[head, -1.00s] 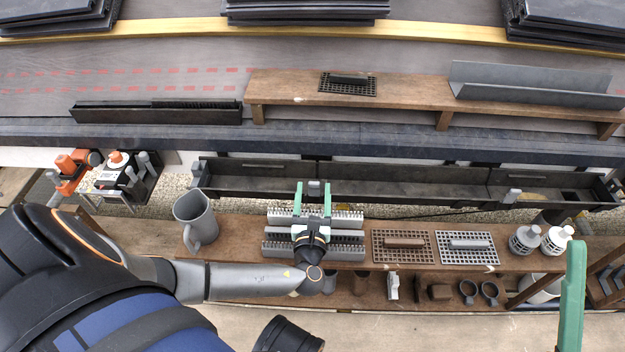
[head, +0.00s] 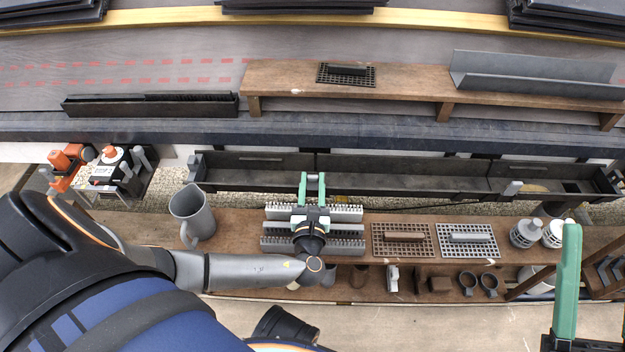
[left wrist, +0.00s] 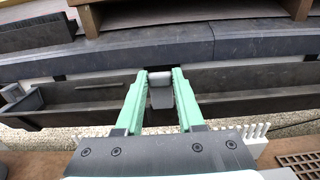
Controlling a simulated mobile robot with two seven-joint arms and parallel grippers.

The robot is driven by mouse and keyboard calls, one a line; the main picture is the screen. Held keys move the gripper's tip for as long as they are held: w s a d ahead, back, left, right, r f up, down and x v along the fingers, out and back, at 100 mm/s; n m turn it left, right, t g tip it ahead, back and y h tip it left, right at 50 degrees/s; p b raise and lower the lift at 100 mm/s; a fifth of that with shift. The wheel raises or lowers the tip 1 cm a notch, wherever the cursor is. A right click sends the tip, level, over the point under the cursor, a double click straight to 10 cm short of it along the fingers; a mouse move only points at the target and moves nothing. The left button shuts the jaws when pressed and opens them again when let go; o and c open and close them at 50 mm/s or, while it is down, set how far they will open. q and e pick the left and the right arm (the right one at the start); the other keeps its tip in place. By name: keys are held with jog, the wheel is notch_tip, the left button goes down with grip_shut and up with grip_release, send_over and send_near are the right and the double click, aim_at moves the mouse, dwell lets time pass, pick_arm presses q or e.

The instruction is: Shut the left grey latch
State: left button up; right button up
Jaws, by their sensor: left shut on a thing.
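In the left wrist view the latch (left wrist: 161,78) has a pale rounded top and a darker tab below, between the green fingers. My left gripper (head: 312,180) reaches over the bench and is shut on this latch; its fingers cover the sides. A second pale grey latch (head: 513,188) is on the gutter further right. How far either latch is turned is hard to tell.
Under my left gripper on the wooden bench (head: 345,272) are grey comb strips (head: 340,213). The roof edge (head: 380,137) runs behind the gutter.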

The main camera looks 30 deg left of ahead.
pick_arm(q)
grip_shut()
